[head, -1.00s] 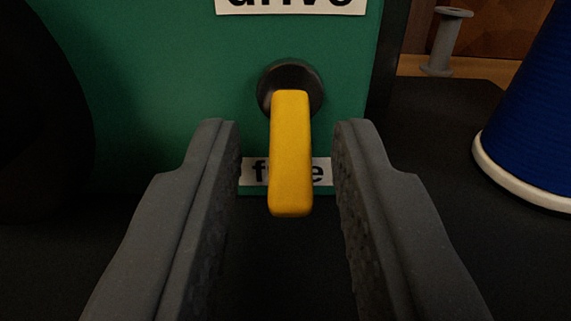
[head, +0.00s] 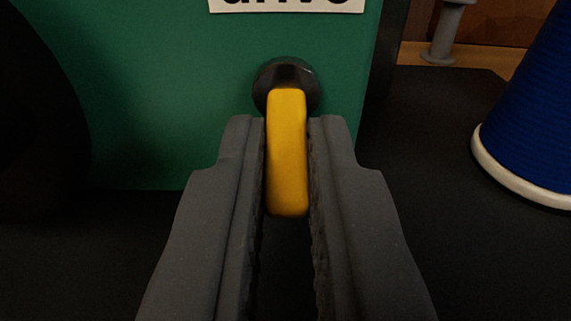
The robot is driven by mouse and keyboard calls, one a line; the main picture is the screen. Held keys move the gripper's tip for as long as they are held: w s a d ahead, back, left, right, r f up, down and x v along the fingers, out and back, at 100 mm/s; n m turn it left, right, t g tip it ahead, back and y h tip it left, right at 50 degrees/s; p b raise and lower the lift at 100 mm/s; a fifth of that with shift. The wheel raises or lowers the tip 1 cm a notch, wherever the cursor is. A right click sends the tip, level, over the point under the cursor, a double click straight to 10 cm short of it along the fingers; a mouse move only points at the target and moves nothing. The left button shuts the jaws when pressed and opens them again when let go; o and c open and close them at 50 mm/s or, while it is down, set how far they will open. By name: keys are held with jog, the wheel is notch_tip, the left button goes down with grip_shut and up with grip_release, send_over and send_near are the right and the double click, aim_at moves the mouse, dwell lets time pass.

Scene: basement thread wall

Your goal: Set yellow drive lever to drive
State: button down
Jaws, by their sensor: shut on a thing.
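The yellow drive lever (head: 287,150) hangs down from a dark round pivot (head: 286,80) on a green panel (head: 170,100). My gripper (head: 287,125) is shut on the lever, with one grey finger on each side of it. The lever's lower end shows between the fingers. A white label reading "drive" (head: 287,5), cut off by the top edge, sits above the pivot. The lower label is hidden behind the fingers and the lever.
A blue spool with a white rim (head: 530,110) stands at the right on a dark surface (head: 430,170). A small grey spool-shaped post (head: 443,40) stands behind it. A large black round shape (head: 35,110) fills the left edge. Dark floor lies clear between panel and spool.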

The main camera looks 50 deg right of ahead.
aim_at(271, 101)
jog(key=shift+a+r+g+y+p, duration=0.2)
jog(key=shift+r+g+y+p, duration=0.55)
jog(key=shift+p, duration=1.15)
jog(key=r+g+y+p, duration=0.1)
jog(key=y+p, duration=0.1)
jog(key=p, duration=0.2)
jog(key=shift+w+p, duration=0.1)
jog(key=shift+p, duration=0.3)
jog(key=r+g+y+p, duration=0.1)
jog(key=y+p, duration=0.1)
jog(key=p, duration=0.4)
jog(key=shift+w+d+g, duration=0.1)
jog(key=shift+d+g, duration=0.05)
jog(key=shift+g, duration=0.1)
jog(key=p, duration=0.2)
jog(key=g+y+p, duration=0.1)
jog(key=p, duration=0.1)
jog(key=shift+w+d+r+y+p, duration=0.1)
jog(key=shift+r+y+p, duration=0.15)
jog(key=shift+p, duration=0.1)
jog(key=shift+w+d+p, duration=0.1)
jog(key=shift+p, duration=0.85)
jog(key=shift+f+y+p, duration=0.1)
jog(key=shift+y+p, duration=0.2)
